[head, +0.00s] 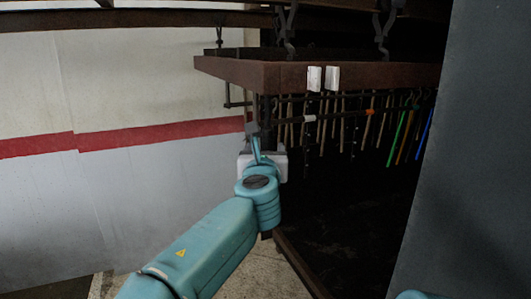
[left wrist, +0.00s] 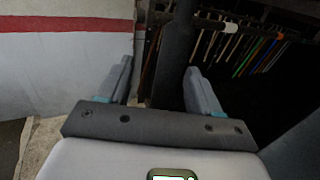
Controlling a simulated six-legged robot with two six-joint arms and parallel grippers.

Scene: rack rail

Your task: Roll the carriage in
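A long rack with a brown beam (head: 320,76) hangs at the upper middle of the head view. Under it runs a thin dark rail (head: 340,116) with a white collar and an orange piece, and several thin rods hang below. I cannot clearly tell which part is the carriage. My left gripper (head: 256,143) is at the rack's near left end, beside a dark upright bar. In the left wrist view its fingers are apart, and the dark bar (left wrist: 176,50) stands between them, with a visible gap on the left finger's side. My right gripper is out of view.
Two small white tags (head: 323,78) sit side by side on the beam. A grey panel (head: 475,160) closes off the right. A white wall with a red stripe (head: 120,135) stands at left. The floor in front of it is clear.

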